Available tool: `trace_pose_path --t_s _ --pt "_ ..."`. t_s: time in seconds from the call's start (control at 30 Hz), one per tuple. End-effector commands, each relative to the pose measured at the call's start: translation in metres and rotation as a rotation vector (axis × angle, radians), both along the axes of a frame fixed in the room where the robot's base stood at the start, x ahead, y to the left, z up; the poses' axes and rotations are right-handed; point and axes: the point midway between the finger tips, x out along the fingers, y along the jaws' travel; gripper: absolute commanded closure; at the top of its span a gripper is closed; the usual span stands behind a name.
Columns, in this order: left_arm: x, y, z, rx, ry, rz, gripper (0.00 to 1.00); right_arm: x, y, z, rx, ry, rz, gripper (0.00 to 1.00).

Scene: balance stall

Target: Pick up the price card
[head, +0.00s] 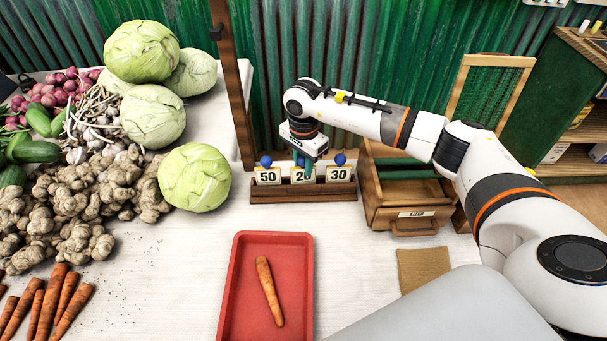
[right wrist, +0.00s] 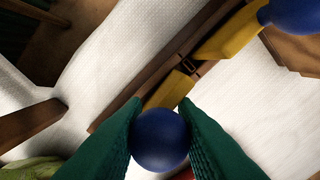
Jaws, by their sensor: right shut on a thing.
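Several price cards with blue ball knobs sit in a wooden rack (head: 303,198) at the back of the table. They are the 50 card (head: 268,177), the 20 card (head: 299,177) in the middle and the 30 card (head: 339,175). My right gripper (head: 304,164) points down over the middle card, its fingers shut on that card's knob. In the right wrist view, the blue knob (right wrist: 159,140) lies between the green fingers. The 20 card stands about level with its neighbours; its lower edge is hard to see. My left gripper is not in view.
A red tray (head: 230,290) with one carrot (head: 269,290) lies in front of the rack. Cabbages (head: 195,178), ginger and carrots fill the left. A wooden drawer box (head: 402,195) stands right of the rack. A wooden post (head: 234,90) rises behind left.

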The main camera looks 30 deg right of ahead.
Motion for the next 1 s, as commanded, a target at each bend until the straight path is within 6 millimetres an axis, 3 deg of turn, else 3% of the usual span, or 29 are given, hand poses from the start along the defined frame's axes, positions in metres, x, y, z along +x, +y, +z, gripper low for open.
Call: trace_pose_path --t_s 0.33,0.7,1.0 --pt "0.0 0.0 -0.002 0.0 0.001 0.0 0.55 0.001 0.0 0.01 -0.001 -0.004 0.004 0.96" --pt "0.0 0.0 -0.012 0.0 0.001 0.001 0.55 0.001 0.0 0.08 0.0 -0.006 0.003 1.0" --pt "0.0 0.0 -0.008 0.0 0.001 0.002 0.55 0.0 0.0 0.11 0.0 -0.002 0.002 1.0"
